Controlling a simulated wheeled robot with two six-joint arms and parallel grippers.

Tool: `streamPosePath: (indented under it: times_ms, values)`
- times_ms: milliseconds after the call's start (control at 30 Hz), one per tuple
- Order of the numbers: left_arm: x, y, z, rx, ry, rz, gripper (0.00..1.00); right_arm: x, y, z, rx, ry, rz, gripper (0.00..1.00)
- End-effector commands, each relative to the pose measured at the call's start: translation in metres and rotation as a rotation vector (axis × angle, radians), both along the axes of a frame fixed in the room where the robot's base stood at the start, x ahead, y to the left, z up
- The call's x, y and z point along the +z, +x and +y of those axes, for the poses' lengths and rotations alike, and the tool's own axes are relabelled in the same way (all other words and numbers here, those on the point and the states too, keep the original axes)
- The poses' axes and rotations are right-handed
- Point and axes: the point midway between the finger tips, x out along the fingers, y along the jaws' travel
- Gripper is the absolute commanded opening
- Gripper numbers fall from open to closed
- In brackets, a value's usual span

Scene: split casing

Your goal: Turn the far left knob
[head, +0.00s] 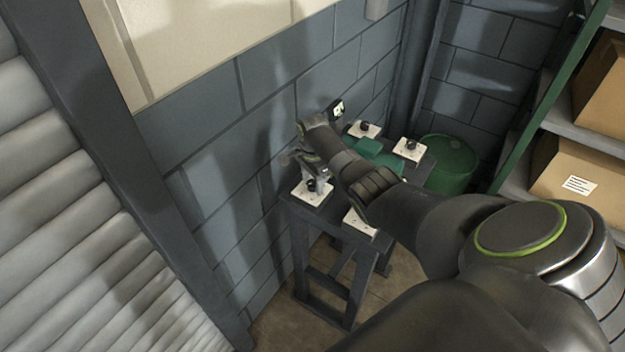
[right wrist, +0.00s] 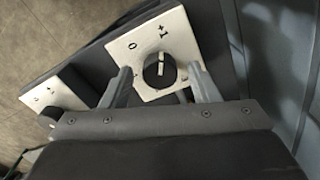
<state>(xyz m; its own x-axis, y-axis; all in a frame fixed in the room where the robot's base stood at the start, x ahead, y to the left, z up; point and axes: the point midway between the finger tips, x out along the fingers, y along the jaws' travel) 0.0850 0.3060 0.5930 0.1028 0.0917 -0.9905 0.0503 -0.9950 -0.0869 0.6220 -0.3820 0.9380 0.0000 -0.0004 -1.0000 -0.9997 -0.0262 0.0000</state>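A white plate (head: 312,194) with a black knob (head: 311,186) is the leftmost of the knob plates on a dark table. In the right wrist view this knob (right wrist: 159,71) has a pale pointer line directed roughly up the picture, between the marks "0" and "1+" on its plate (right wrist: 130,52). My right gripper (head: 309,174) reaches down over this knob. Its fingers (right wrist: 160,78) are open, one on each side of the knob, with a visible gap on both sides. My left gripper is not in view.
More white knob plates sit at the table's back (head: 362,131), right (head: 409,150) and front (head: 362,226). My right arm partly covers the front plate and a green block (head: 375,150). A block wall (head: 215,160) runs close behind the table. A green barrel (head: 452,165) stands to the right.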

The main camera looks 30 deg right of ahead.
Motion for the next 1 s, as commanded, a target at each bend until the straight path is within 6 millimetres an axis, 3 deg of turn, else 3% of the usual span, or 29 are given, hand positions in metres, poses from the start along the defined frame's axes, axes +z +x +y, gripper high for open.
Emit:
streamPosePath:
  times_ms: [33,333,667,1000]
  values:
    - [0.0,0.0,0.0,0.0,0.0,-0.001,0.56,0.0,0.0,0.0,0.0,0.0,0.0,0.48]
    - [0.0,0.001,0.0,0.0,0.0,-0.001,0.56,0.0,0.0,0.0,0.0,0.0,0.0,0.11]
    - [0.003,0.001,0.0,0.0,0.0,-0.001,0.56,0.001,0.0,0.0,0.054,0.001,0.0,0.11]
    - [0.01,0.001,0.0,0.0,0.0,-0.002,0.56,0.002,0.0,0.0,0.298,0.001,0.0,0.11]
